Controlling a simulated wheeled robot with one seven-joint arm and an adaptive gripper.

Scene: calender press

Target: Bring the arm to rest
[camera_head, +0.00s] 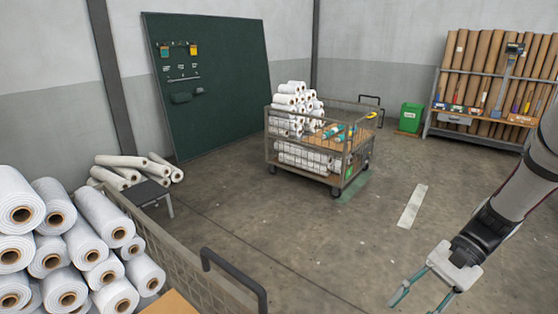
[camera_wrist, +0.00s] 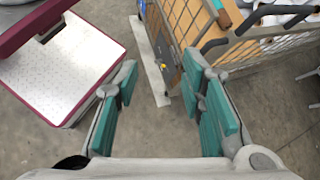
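My gripper (camera_head: 425,289) hangs at the lower right of the head view, on my arm, above bare concrete floor. Its two teal-padded fingers are spread apart. In the wrist view my gripper (camera_wrist: 160,100) also shows open, with nothing between the fingers but floor and a pale floor strip beyond. No object is held.
A wire cart (camera_head: 312,175) with white rolls stands mid-room. Another cart's mesh side (camera_head: 185,250) and stacked rolls (camera_head: 60,240) fill the lower left. A rack of brown tubes (camera_head: 480,115) and a green bin (camera_head: 410,117) stand at back right. Floor between is clear.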

